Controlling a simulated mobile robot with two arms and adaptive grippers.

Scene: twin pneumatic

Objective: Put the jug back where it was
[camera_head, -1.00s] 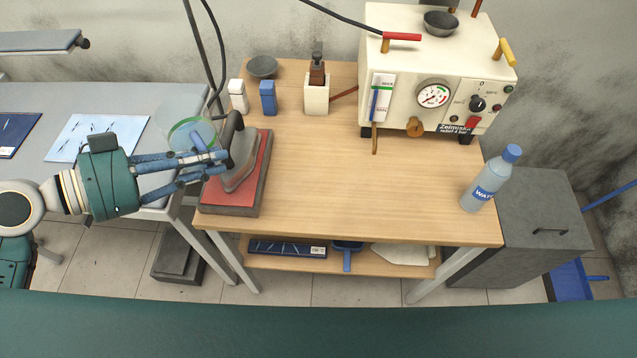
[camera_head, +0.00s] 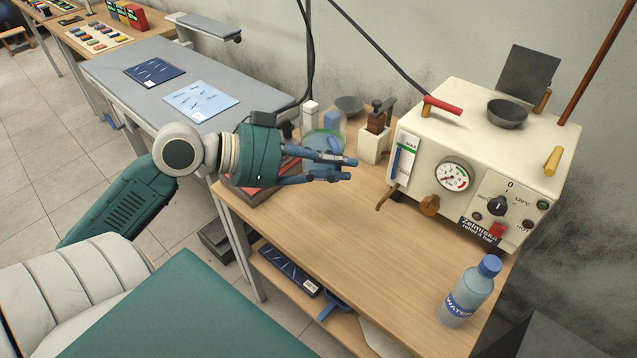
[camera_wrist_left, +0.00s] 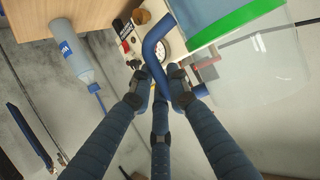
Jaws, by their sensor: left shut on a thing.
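The jug (camera_head: 322,140) is clear, with a green band and a blue handle. It is partly hidden behind my left gripper (camera_head: 345,168) in the head view. The left gripper's dark blue fingers are shut on the jug's handle, over the left part of the wooden table (camera_head: 350,240). In the left wrist view the blue handle (camera_wrist_left: 153,50) lies at the fingers (camera_wrist_left: 165,95), and the clear body (camera_wrist_left: 255,75) with its green band is at the upper right. I cannot tell how high the jug is above the table. My right gripper is not in view.
A cream steam machine (camera_head: 450,150) stands at the back right, with a water bottle (camera_head: 468,292) near the front right. A dispenser (camera_head: 374,140), a grey bowl (camera_head: 349,105) and a red pad (camera_head: 265,190) are close by. The table's middle is clear.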

